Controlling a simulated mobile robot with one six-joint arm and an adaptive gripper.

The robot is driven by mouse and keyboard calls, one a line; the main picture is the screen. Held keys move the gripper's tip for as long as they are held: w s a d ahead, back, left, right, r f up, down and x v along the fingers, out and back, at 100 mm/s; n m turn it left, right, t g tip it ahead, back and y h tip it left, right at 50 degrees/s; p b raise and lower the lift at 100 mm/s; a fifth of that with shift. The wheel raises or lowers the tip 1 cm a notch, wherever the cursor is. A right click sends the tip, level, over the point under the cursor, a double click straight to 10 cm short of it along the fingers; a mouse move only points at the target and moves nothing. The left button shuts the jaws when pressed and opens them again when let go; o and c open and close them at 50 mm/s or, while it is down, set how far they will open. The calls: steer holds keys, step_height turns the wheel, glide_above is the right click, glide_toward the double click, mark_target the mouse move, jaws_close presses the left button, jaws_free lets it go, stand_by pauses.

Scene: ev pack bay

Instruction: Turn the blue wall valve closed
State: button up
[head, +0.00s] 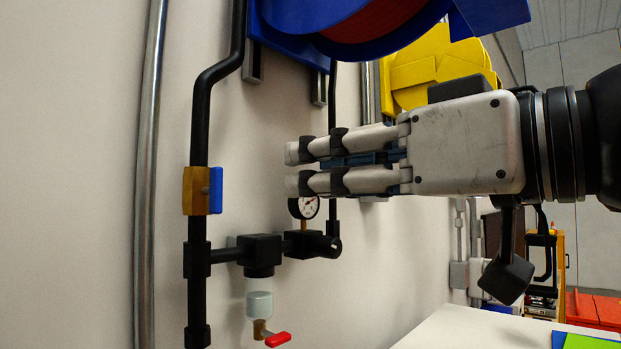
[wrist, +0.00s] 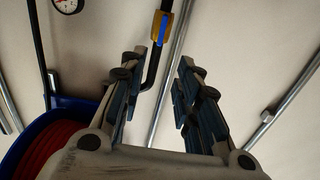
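The blue wall valve's lever (head: 216,190) sits on a brass valve body (head: 195,190) in the black vertical pipe at left in the head view. The lever stands upright, in line with the pipe. In the wrist view the blue lever (wrist: 163,29) shows beyond the fingertips, near the top. My gripper (head: 290,168) points left toward the pipe, a little higher than the valve and apart from it. The wrist view shows its fingers (wrist: 163,55) spread, with nothing between them.
A pressure gauge (head: 304,206) and filter (head: 260,300) with a red drain handle (head: 278,339) stand below my gripper. A blue-and-red hose reel (head: 350,22) hangs above. A grey conduit (head: 148,170) runs left of the valve. Bare wall lies between valve and fingertips.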

mark_target(220, 176)
steer(key=p+x, duration=0.1)
steer(key=x, duration=0.5)
steer(key=p+x, duration=0.1)
steer(key=x, duration=0.5)
steer(key=r+p+x, duration=0.1)
steer(key=x, duration=0.5)
steer(key=shift+a, duration=0.1)
steer(key=shift+c, duration=0.4)
jaws_close()
